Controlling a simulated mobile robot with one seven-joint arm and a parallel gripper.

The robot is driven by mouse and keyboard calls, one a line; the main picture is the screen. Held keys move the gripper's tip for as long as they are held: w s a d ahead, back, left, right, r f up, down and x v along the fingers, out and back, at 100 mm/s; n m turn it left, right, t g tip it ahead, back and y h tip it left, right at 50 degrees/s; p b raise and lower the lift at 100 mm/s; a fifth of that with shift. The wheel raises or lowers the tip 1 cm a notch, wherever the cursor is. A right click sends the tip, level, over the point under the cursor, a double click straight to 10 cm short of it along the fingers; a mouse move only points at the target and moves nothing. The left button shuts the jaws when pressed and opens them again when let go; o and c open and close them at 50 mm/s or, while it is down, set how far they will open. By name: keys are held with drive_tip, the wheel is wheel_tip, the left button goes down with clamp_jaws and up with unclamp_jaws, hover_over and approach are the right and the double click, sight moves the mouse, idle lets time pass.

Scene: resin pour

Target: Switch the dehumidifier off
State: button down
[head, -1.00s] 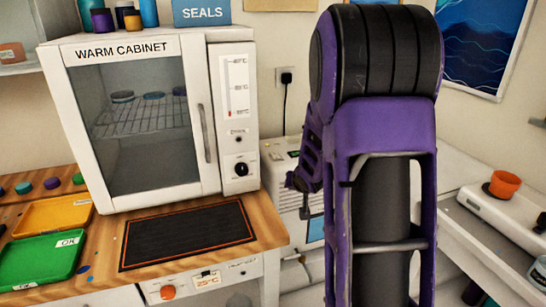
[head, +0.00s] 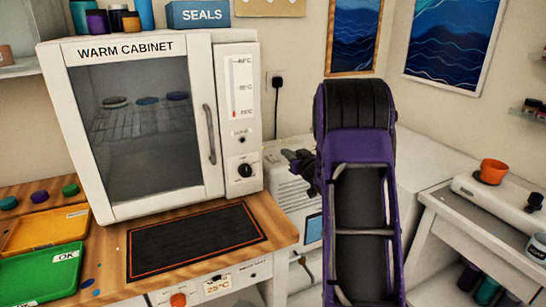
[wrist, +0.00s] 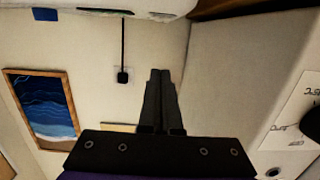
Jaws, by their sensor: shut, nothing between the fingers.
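The dehumidifier is a white box with a vented front (head: 292,196) and a blue panel on its front. It stands between the bench and the right-hand counter, partly hidden by my arm. In the wrist view, which looks upside down, a white body with dark marks (wrist: 140,6), apparently the dehumidifier, shows at the top edge. My gripper (head: 288,155) appears at the top front of the dehumidifier in the head view; I cannot tell whether it touches. Its dark fingers (wrist: 160,74) are together and empty in the wrist view. No switch can be made out clearly.
The warm cabinet (head: 214,60) stands left on the wooden bench (head: 262,262); its side wall (wrist: 240,70) fills the right of the wrist view. A wall socket with cord (head: 277,82) is behind. A white counter (head: 460,215) with an orange cup stands right.

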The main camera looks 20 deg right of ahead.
hover_over(274, 159)
drive_tip(key=shift+s+a+f, duration=0.1)
drive_tip(key=shift+s+f, duration=0.3)
drive_tip(key=shift+f, duration=0.3)
wheel_tip(274, 159, down, 3)
drive_tip(key=shift+w+r+b, duration=0.15)
drive_tip(key=shift+r+b, duration=0.05)
drive_tip(key=shift+b, duration=0.3)
drive_tip(key=shift+w+f, duration=0.1)
drive_tip(key=shift+f, duration=0.55)
drive_tip(key=shift+r, duration=0.1)
